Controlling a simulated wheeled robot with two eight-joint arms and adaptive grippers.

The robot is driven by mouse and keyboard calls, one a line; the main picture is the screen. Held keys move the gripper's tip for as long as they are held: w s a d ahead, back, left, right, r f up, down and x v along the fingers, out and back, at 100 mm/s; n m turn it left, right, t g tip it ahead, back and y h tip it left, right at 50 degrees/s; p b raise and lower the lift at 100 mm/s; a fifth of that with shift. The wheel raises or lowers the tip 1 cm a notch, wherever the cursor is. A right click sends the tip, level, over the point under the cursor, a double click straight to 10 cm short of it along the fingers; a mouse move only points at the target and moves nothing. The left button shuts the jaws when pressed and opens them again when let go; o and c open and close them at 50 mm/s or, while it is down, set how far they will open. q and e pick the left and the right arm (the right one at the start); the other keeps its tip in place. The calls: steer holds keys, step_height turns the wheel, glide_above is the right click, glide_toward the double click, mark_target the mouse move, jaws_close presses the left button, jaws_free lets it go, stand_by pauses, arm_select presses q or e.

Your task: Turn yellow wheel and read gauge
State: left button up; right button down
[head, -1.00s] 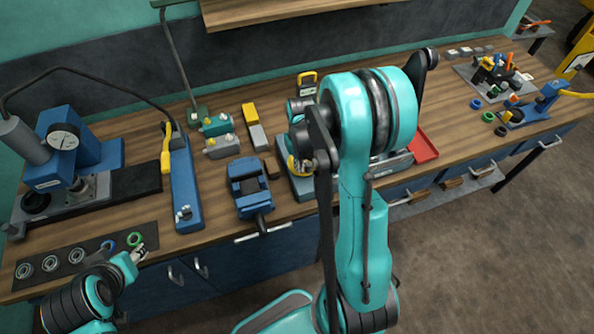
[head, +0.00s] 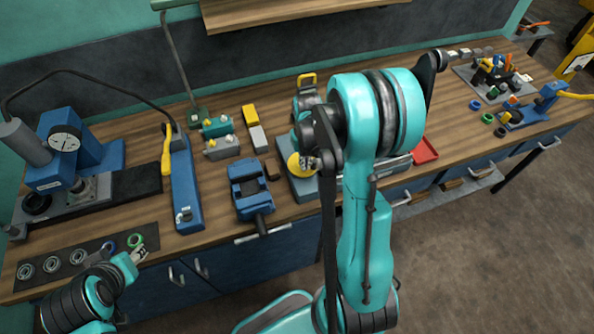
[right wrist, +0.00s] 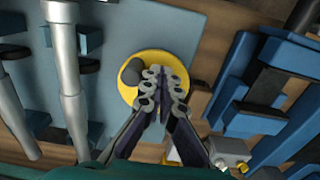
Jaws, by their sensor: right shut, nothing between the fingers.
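The yellow wheel (head: 293,164) sits on a blue-grey device on the bench, left of my right arm. In the right wrist view the wheel (right wrist: 153,60) is a flat yellow disc with a dark knob (right wrist: 131,71) on its left part. My right gripper (head: 309,163) is shut and empty; its tips (right wrist: 163,82) lie over the disc, right of the knob. I cannot tell whether they touch it. A round white gauge (head: 64,141) faces out from the blue press at the left. My left gripper (head: 141,254) is at the bench's front edge, near a green ring; its jaws are too small to judge.
A blue vise (head: 250,190) stands left of the wheel's device, and a red tray (head: 425,150) lies to its right. A dark mat (head: 93,255) with several rings is at the front left. Bare wood shows right of the red tray.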

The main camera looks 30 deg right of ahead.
steer(key=r+p, duration=0.1)
steer(key=r, duration=0.1)
steer(key=r+p, duration=0.2)
steer(key=r, duration=0.1)
steer(key=shift+w+a+r, duration=0.1)
steer(key=shift+a+r, duration=0.25)
stand_by(0.3)
steer(key=s+a+f+n+t+b, duration=0.2)
steer(key=s+a+t+b, duration=0.5)
steer(key=a+b, duration=0.8)
steer(key=s+b, duration=0.1)
steer(key=s, duration=0.2)
steer(key=shift+a+n+b, duration=0.25)
steer(key=shift+n+b, duration=0.15)
